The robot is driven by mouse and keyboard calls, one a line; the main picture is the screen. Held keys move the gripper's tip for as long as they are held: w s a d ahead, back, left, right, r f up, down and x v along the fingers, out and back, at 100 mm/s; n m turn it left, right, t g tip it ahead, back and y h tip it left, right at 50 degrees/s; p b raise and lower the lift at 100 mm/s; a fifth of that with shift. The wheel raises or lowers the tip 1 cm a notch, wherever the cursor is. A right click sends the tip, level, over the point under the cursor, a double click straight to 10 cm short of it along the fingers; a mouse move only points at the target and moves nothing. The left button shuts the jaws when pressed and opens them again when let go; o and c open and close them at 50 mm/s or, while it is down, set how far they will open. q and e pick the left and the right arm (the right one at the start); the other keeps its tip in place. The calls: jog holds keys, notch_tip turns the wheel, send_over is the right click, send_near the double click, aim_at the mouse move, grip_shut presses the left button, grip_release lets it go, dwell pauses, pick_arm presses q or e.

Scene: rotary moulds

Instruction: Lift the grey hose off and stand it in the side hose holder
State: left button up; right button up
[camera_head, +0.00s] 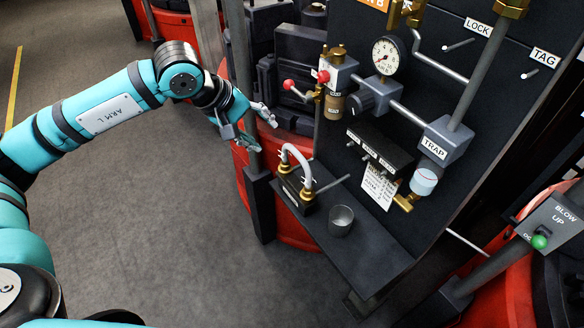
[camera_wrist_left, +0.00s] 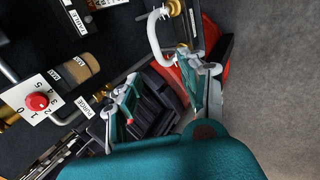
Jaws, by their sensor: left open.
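The grey hose (camera_head: 295,148) is a pale upright arch with brass end fittings. Both ends stand at a small black block (camera_head: 293,190) on the left part of the grey shelf, which looks like the side hose holder. My left gripper (camera_head: 258,128) is open and empty, to the left of and behind the hose, apart from it. In the left wrist view the hose (camera_wrist_left: 153,38) curves beyond the open fingers (camera_wrist_left: 164,88), near the top, with a brass fitting at its upper end. My right gripper is not in view.
A metal cup (camera_head: 341,220) stands on the grey shelf (camera_head: 365,255), right of the block. A dark panel carries a gauge (camera_head: 389,55), a TRAP box (camera_head: 446,140), pipes and red-knobbed valves. A vertical post stands close to my left gripper. The floor at left is clear.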

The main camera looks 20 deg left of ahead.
pick_arm(q)
jog(key=p, duration=0.2)
send_near(296, 151)
jog(key=f, duration=0.1)
jog(key=p+x, duration=0.2)
jog(key=x, duration=0.7)
jog(key=shift+d, duration=0.15)
jog(key=shift+w+d+f, duration=0.1)
jog(key=shift+w+f, duration=0.05)
jog(key=shift+f, duration=0.15)
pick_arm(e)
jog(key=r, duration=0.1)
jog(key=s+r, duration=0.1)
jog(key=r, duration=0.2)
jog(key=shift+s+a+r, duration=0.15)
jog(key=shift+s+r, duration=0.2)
pick_arm(q)
jog(key=shift+c, duration=0.4)
grip_shut()
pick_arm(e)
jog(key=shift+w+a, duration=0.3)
pick_arm(q)
jog(key=shift+w+r, duration=0.1)
jog(key=shift+r, duration=0.1)
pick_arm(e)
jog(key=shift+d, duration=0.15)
